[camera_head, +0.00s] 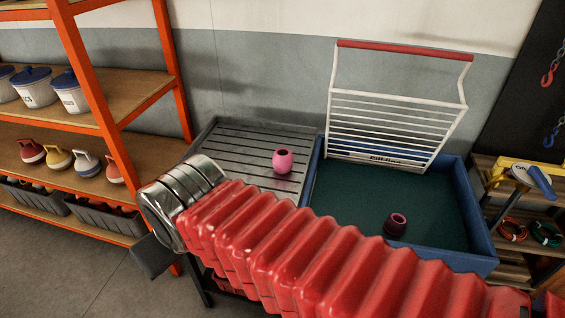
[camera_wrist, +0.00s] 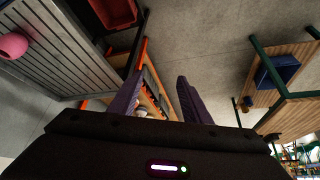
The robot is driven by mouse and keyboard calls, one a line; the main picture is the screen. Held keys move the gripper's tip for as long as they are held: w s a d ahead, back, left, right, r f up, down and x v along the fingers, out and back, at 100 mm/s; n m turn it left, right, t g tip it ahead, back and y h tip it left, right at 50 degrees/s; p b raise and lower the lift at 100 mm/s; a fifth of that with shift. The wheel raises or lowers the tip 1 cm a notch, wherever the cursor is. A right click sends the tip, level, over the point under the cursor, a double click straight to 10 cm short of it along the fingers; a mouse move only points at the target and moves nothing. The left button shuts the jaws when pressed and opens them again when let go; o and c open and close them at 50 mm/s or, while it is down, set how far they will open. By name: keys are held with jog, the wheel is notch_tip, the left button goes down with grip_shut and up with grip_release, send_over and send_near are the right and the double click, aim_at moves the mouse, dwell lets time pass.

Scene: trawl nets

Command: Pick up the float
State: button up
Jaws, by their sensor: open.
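A pink float (camera_head: 283,161) with a dark hole in its top stands on a grey slatted rack (camera_head: 225,140). It also shows at the left edge of the wrist view (camera_wrist: 12,45). A second, darker pink float (camera_head: 396,224) sits on the green floor of a blue-walled basin (camera_head: 478,212). My gripper (camera_wrist: 157,95) is open, its two dark fingers apart with nothing between them. It is away from both floats, off the rack's edge. In the head view my red arm crosses the front and hides the near sides of the rack and basin.
A white wire rack (camera_head: 392,125) with a red top bar stands up behind the basin. Orange shelving (camera_head: 88,85) with white tubs and coloured weights is at the left. A low wooden shelf (camera_head: 513,250) stands at the right. Bare floor (camera_head: 75,265) lies front left.

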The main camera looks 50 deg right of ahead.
jog(key=o, duration=0.7)
jog(key=w+d+h, duration=0.1)
jog(key=w+d, duration=0.1)
jog(key=d, duration=0.2)
jog(key=w+d+f+m+h, duration=0.1)
jog(key=w+d, duration=0.1)
jog(key=d, duration=0.2)
jog(key=w+d+f+m+t, duration=0.1)
jog(key=w+d, duration=0.2)
jog(key=d, duration=0.1)
jog(key=shift+h, duration=0.4)
jog(key=shift+o, duration=0.6)
jog(key=w+d+f+m+t+h, duration=0.1)
jog(key=w+d+f+h, duration=0.1)
jog(key=d, duration=1)
jog(key=shift+w, duration=0.3)
jog(key=m+t+h, duration=0.2)
jog(key=t, duration=0.1)
send_near(287, 164)
jog(key=shift+w+a+f, duration=0.1)
jog(key=shift+a+f, duration=0.1)
jog(key=shift+s+d+f+t, duration=0.15)
jog(key=shift+s+t, duration=0.1)
jog(key=shift+t, duration=0.15)
jog(key=shift+w, duration=0.1)
jog(key=shift+x, duration=4.2)
jog(key=shift+d, duration=0.15)
